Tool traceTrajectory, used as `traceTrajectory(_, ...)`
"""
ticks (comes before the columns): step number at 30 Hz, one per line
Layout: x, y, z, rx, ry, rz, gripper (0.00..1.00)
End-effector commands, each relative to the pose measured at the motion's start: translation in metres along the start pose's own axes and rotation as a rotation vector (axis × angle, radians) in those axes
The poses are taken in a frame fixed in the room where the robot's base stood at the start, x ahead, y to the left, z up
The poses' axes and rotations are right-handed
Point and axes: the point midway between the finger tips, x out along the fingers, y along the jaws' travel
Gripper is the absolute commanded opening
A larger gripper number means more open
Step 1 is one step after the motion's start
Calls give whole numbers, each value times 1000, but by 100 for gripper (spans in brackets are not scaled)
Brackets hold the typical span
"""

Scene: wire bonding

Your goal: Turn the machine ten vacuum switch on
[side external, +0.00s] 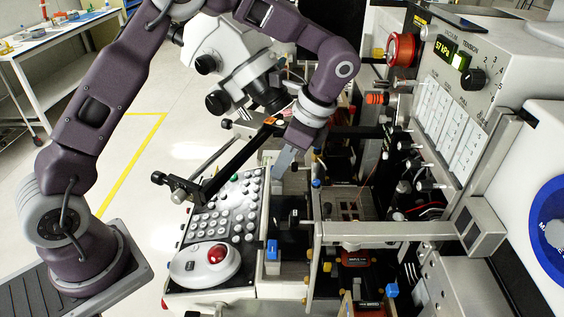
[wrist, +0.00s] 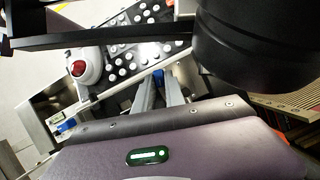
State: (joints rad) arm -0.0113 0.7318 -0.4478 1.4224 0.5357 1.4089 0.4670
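My gripper (side external: 283,163) hangs beside the far right corner of the keypad console in the side view. In the wrist view my gripper (wrist: 160,84) shows two grey fingers with a gap between them, and nothing is seen held. A small blue cap (wrist: 157,76) appears beyond the fingertips; I cannot tell whether they touch it. The machine's upper panel (side external: 452,118) has a green "57 kPa" readout (side external: 447,50) under a vacuum label and a black knob (side external: 472,79). Several small toggles (side external: 406,146) stand along its lower edge. I cannot tell which control is the vacuum switch.
The keypad console (side external: 223,222) with a red trackball (side external: 216,253) lies left of the machine. A microscope (side external: 228,62) and a black bar (side external: 232,167) crowd my gripper. A metal frame (side external: 365,230) and a blue block (side external: 272,249) stand nearby. Open floor lies left.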

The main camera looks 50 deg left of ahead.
Motion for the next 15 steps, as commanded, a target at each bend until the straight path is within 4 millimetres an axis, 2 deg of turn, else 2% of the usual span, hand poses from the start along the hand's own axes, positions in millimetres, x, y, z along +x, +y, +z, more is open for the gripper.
traceTrajectory(2, 0, 0, 0, 0, 0, 0, 0)
traceTrajectory(7, 0, 0, 0, -5, 0, 1, 0)
traceTrajectory(12, 0, -2, 0, -121, -1, 50, 0)
traceTrajectory(15, -1, -1, 0, -123, -1, 50, 0)
